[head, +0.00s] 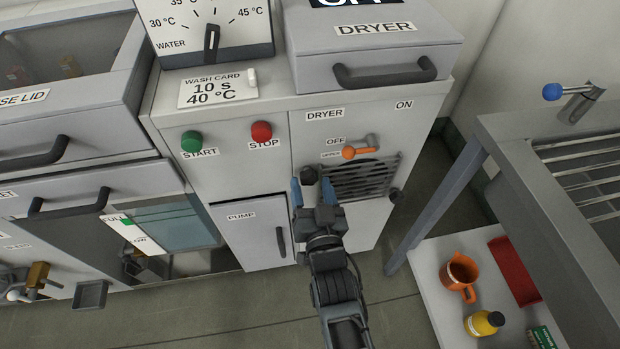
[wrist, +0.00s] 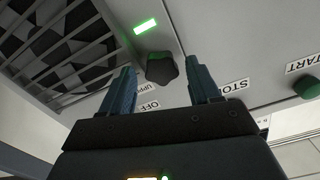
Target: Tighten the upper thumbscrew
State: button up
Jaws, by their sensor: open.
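The upper thumbscrew (wrist: 162,69) is a dark, lobed knob on the dryer panel, beside the small UPPER label (wrist: 147,88). In the head view the thumbscrew (head: 309,174) shows at the upper left corner of the dark vent grille (head: 362,180). My gripper (wrist: 160,64) is open, its two blue fingers pointing at the panel, one on each side of the knob in the wrist view. Gaps show between the knob and both fingers; how deep the tips reach around it I cannot tell. My gripper (head: 312,184) partly covers the spot in the head view.
A second dark knob (head: 396,195) sits at the grille's lower right. An orange-handled lever (head: 360,152) juts out above the grille, near OFF. Green START (head: 191,141) and red STOP (head: 261,131) buttons are up left. A green light (wrist: 145,26) glows near the thumbscrew.

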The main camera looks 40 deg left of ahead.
jog(key=p+v, duration=0.5)
jog(key=shift+s, duration=0.15)
jog(key=shift+d+r, duration=0.1)
jog(key=p+v, duration=0.3)
jog(key=v, duration=0.4)
jog(key=shift+s+d+p, duration=0.2)
jog(key=shift+d+p, duration=0.1)
jog(key=shift+p, duration=0.05)
